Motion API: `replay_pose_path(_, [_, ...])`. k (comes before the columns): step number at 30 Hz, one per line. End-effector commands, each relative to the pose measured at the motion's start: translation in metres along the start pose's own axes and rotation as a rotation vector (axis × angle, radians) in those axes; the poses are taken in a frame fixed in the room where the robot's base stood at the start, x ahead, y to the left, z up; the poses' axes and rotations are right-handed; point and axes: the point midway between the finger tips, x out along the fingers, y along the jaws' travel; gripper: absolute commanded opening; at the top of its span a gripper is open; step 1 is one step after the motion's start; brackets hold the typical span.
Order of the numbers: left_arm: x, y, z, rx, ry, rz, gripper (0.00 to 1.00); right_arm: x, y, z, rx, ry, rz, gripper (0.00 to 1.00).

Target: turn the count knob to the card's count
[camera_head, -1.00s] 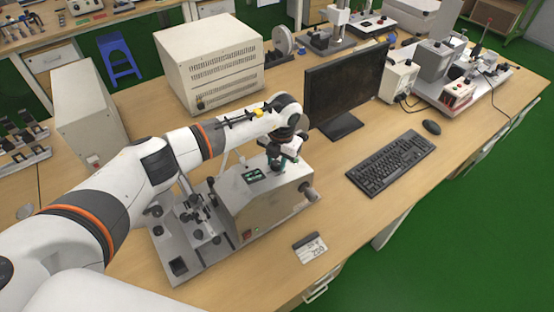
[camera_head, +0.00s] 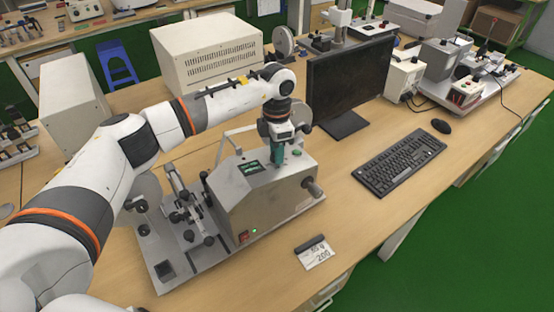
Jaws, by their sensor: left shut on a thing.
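The grey test machine (camera_head: 262,204) stands on the bench with a small dark display (camera_head: 250,167) on its sloped top. My left gripper (camera_head: 277,160) points down at the machine's top, right of the display. Its teal fingers are shut on the count knob, which they mostly hide. A small green button (camera_head: 297,152) shows just right of the fingers. The card (camera_head: 317,254) lies on the bench in front of the machine and reads 200, with a smaller line above it that is hard to read. My right gripper is not in view.
A monitor (camera_head: 345,85) stands close behind my left wrist. A keyboard (camera_head: 398,163) and mouse (camera_head: 440,126) lie to the right. A large beige box (camera_head: 208,54) stands behind the arm.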

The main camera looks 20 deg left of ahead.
Motion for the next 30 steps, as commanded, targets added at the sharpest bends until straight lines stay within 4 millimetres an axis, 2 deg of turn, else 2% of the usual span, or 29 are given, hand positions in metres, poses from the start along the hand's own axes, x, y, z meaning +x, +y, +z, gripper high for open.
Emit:
replay_pose_path(1, [0.003, -0.002, -0.001, 0.040, 0.006, 0.003, 0.06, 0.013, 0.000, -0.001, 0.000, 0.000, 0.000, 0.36])
replay_pose_path(12, [0.001, -0.003, -0.002, 0.385, 0.006, 0.065, 0.06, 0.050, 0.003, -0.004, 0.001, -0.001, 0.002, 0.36])
replay_pose_path(21, [-0.001, -0.004, -0.002, 0.653, 0.006, 0.114, 0.06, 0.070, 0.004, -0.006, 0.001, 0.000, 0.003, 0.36])
replay_pose_path(30, [-0.002, -0.004, -0.002, 0.848, 0.006, 0.149, 0.06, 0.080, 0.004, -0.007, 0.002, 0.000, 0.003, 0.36])
